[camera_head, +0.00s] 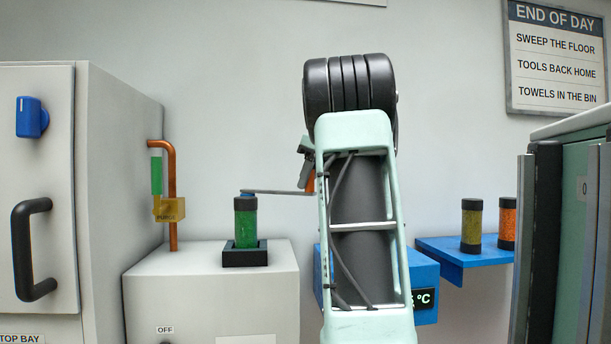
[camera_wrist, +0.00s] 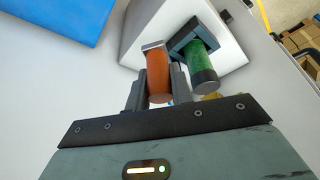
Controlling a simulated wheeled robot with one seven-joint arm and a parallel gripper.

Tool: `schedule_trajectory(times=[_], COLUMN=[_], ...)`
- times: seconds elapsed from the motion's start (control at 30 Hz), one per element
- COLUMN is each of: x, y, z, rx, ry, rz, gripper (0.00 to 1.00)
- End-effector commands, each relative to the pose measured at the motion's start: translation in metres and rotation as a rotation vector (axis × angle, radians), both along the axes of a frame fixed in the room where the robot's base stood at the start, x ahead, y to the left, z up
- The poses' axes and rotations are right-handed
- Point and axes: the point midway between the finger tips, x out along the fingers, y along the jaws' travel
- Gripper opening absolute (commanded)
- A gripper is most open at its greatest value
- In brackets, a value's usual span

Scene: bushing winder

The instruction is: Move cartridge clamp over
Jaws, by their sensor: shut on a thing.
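A green cartridge (camera_head: 246,224) with black ends stands upright in a dark holder (camera_head: 245,256) on the white machine box. The clamp's thin grey bar (camera_head: 275,192) reaches from the right toward the cartridge's top, its blue tip just above or touching it; I cannot tell which. My gripper (camera_head: 308,160) is partly hidden by my arm, at the bar's right end. In the wrist view, my gripper (camera_wrist: 158,98) is shut on an orange handle (camera_wrist: 158,76) with a grey end. The cartridge (camera_wrist: 202,65) lies just right of it, and its holder (camera_wrist: 190,36) also shows.
A copper pipe (camera_head: 172,200) with a yellow purge tag stands left of the cartridge. A blue shelf (camera_head: 455,250) at right bears a yellow cartridge (camera_head: 471,226) and an orange cartridge (camera_head: 507,222). A grey cabinet (camera_head: 120,190) stands at left. A blue unit is partly behind my arm.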

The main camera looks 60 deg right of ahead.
Motion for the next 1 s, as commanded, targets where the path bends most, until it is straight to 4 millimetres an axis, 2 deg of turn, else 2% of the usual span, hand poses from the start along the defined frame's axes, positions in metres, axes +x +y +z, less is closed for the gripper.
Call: schedule_trajectory(times=[0.33,0.37,0.4,0.43,0.77,0.87,1.0], x=[0.000,0.000,0.000,0.000,-0.001,-0.004,-0.014], y=[-0.001,-0.001,-0.001,-0.001,-0.001,-0.001,0.000], z=[-0.001,-0.001,-0.001,-0.001,0.001,0.010,0.031], rx=[0.000,0.001,0.001,0.001,0.000,-0.003,-0.004], ry=[0.001,0.002,0.002,0.002,0.001,0.000,0.000], rz=[-0.001,-0.001,-0.001,-0.001,0.000,-0.001,-0.002], gripper=[0.00,0.28,0.39,0.44,0.44,0.44,0.44])
